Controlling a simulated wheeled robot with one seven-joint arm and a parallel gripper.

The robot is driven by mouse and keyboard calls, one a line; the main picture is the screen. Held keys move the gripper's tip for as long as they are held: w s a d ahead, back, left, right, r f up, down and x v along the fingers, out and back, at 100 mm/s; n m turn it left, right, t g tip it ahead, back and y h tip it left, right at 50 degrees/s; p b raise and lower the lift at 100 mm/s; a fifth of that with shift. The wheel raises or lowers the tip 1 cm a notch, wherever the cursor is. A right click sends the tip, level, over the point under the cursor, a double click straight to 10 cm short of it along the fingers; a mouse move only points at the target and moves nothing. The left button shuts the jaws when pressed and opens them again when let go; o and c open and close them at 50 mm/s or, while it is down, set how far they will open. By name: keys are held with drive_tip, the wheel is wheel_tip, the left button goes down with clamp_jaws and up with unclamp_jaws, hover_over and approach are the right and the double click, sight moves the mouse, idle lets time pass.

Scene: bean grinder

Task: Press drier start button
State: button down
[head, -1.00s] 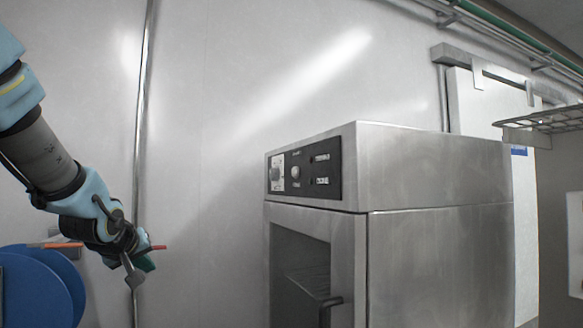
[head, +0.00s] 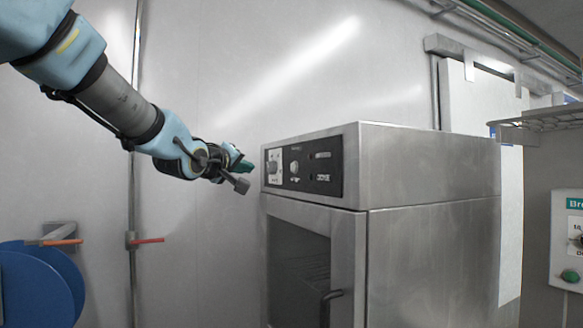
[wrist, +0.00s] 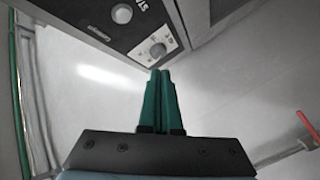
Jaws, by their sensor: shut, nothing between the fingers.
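The drier is a stainless steel cabinet (head: 430,165) with a black control panel (head: 322,180) at the upper front. The round light button (head: 294,168) sits right of a rotary knob (head: 272,167) on a white plate. In the wrist view, the button (wrist: 122,13) has a partly cut-off label beginning "STA", and the knob (wrist: 158,50) is nearer my fingers. My gripper (head: 246,166) is just left of the panel, its green fingers shut and empty. In the wrist view, the fingertips (wrist: 160,73) point toward the knob's side of the panel; I cannot tell any contact.
The drier's door has a dark window and a handle (head: 328,298). A red-handled valve (head: 148,241) on a vertical pipe and a blue reel (head: 35,285) stand left. A wire shelf (head: 545,120) and a wall control box (head: 572,245) are right.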

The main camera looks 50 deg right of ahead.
sight(293, 167)
drive_tip(key=shift+d+f, duration=0.1)
drive_tip(key=s+d+b, duration=0.3)
drive_tip(key=d, duration=0.5)
drive_tip(key=shift+b, duration=0.3)
drive_tip(key=shift+s, duration=0.1)
idle(1.9)
drive_tip(key=shift+s+d, duration=0.15)
drive_tip(key=shift+d, duration=0.25)
